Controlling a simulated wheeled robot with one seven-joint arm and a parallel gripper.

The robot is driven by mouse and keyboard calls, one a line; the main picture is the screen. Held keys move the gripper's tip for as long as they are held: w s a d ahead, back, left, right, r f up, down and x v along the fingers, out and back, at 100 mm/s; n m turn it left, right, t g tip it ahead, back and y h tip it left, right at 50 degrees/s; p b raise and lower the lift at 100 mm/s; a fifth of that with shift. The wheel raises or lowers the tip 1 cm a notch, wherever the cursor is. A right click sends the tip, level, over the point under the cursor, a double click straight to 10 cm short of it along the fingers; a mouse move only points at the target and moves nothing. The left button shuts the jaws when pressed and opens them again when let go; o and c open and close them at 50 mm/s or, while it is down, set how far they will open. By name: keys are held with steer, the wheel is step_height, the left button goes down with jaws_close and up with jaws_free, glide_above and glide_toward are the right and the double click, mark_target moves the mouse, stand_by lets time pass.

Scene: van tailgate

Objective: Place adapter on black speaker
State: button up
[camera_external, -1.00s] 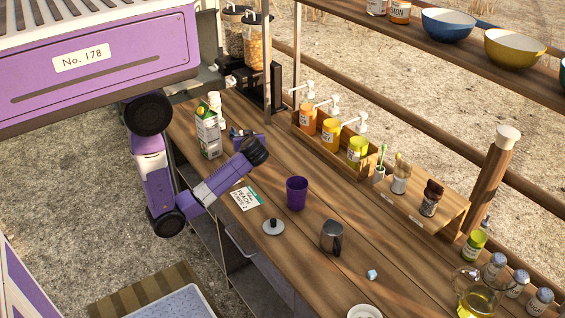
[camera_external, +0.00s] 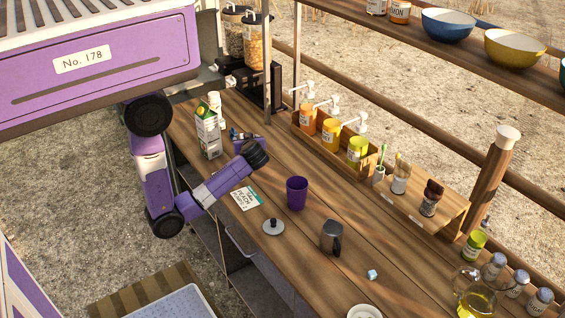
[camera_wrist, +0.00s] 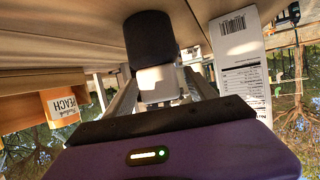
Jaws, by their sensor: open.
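In the wrist view, which looks upside down, a black rounded cylinder (camera_wrist: 151,38), which looks like the black speaker, stands against the wooden counter. A small whitish block (camera_wrist: 157,82), likely the adapter, is at its upper end and seems to touch it. My gripper (camera_wrist: 158,90) is open, with one pale finger on each side of the block; contact with the fingers is unclear. In the external view my gripper (camera_external: 241,137) is low over the counter's far left part, beside the carton. There I cannot make out the speaker or adapter clearly.
A carton (camera_external: 208,132) stands close to my gripper; its labelled side (camera_wrist: 243,65) shows in the wrist view. A card (camera_external: 246,198), purple cup (camera_external: 297,193), grey lid (camera_external: 273,227) and metal mug (camera_external: 331,238) are nearer. A rack of jars (camera_external: 332,145) lines the back.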

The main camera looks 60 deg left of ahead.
steer(key=b+v, duration=0.1)
steer(key=v, duration=1.1)
steer(key=shift+r, duration=0.15)
